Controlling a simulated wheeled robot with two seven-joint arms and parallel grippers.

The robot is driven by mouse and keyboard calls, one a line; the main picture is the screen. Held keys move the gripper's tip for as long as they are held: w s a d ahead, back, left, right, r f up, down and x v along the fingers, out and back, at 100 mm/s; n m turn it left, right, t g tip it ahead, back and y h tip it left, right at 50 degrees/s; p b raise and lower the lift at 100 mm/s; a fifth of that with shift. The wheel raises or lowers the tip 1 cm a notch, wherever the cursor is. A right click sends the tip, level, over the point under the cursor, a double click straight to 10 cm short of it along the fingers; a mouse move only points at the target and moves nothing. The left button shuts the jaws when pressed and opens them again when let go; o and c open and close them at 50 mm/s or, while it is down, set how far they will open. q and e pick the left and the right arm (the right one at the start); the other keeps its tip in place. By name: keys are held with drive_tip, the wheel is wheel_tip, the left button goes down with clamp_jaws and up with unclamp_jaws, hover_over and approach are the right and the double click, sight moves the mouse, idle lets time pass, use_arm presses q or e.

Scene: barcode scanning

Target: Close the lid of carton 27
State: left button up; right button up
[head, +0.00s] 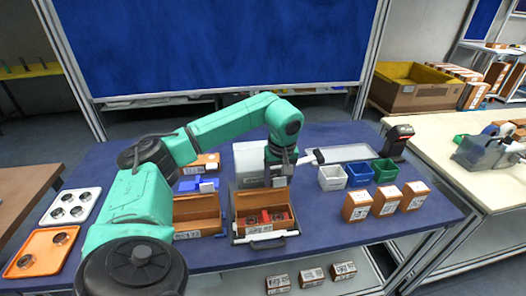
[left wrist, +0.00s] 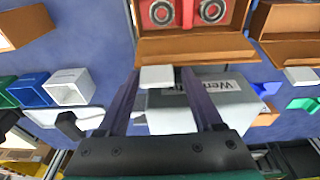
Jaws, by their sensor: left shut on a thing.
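An open brown carton (head: 265,199) with red inserts holding round metal parts stands at the front middle of the table. In the left wrist view the same carton (left wrist: 237,15) is at the top, and its raised lid flap (left wrist: 196,49) is on the side nearest my fingers. No carton number is readable. My left gripper (head: 275,181) is just behind the carton, pointing down. In the left wrist view its two fingers (left wrist: 160,76) are on either side of a small white tab (left wrist: 157,78) at the lid's edge. My right gripper is out of view.
A second open carton (head: 196,207) stands close on the left. A grey machine (head: 247,158) is directly behind the gripper. White, blue and green bins (head: 359,173), small closed boxes (head: 386,204) and a scanner (head: 400,134) are at the right. Trays (head: 70,206) lie at the left.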

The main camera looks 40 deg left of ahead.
use_arm(q)
drive_tip(key=shift+s+d+f, duration=0.15)
drive_tip(key=shift+f, duration=0.2)
drive_tip(key=shift+s+d+f, duration=0.1)
drive_tip(key=shift+f, duration=0.25)
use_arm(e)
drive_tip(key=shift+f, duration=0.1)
use_arm(q)
drive_tip(key=shift+s+d+r, duration=0.2)
drive_tip(key=shift+s+d, duration=0.3)
drive_tip(key=shift+d, duration=0.4)
drive_tip(key=c, duration=0.3)
drive_tip(key=shift+w+a+f, duration=0.15)
drive_tip(key=shift+w+f, duration=0.15)
drive_tip(key=shift+w, duration=0.15)
drive_tip(key=shift+c, duration=0.4)
drive_tip(key=shift+s+d, duration=1)
drive_tip(key=shift+d, duration=0.05)
drive_tip(key=shift+w, duration=0.15)
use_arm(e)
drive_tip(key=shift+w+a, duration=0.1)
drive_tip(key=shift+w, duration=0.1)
use_arm(q)
drive_tip(key=o, duration=0.7)
drive_tip(key=shift+a, duration=0.1)
